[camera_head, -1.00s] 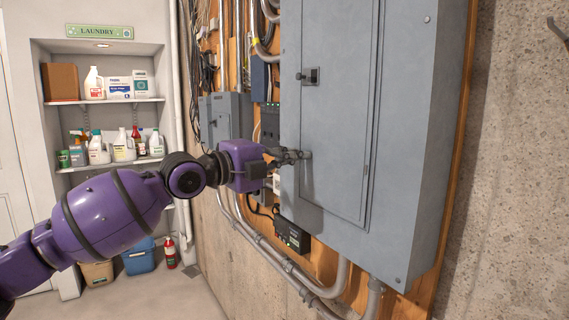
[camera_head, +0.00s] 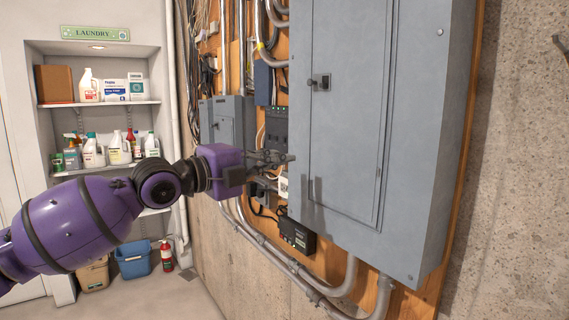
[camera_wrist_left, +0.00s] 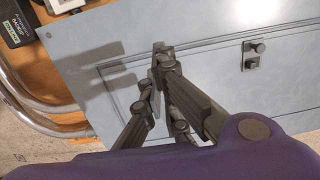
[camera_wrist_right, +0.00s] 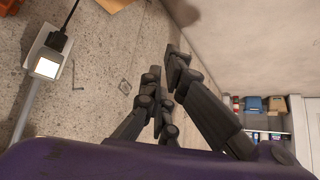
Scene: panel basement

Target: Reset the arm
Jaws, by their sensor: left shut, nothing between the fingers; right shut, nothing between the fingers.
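My left arm, purple with black joints, comes in from the left in the head view. Its gripper (camera_head: 278,159) is shut and empty, just left of the large grey electrical panel (camera_head: 345,130) and in front of its left edge. In the left wrist view the shut fingers (camera_wrist_left: 158,62) are seen against the panel's door and cast a shadow on it. The panel door is closed, and its small latch (camera_head: 319,82) also shows in the left wrist view (camera_wrist_left: 254,54).
A smaller grey box (camera_head: 226,121), cables and conduits (camera_head: 270,252) crowd the wooden board. Laundry shelves (camera_head: 102,103) stand at the back left. A lit outlet device (camera_wrist_right: 46,67) is near my right gripper.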

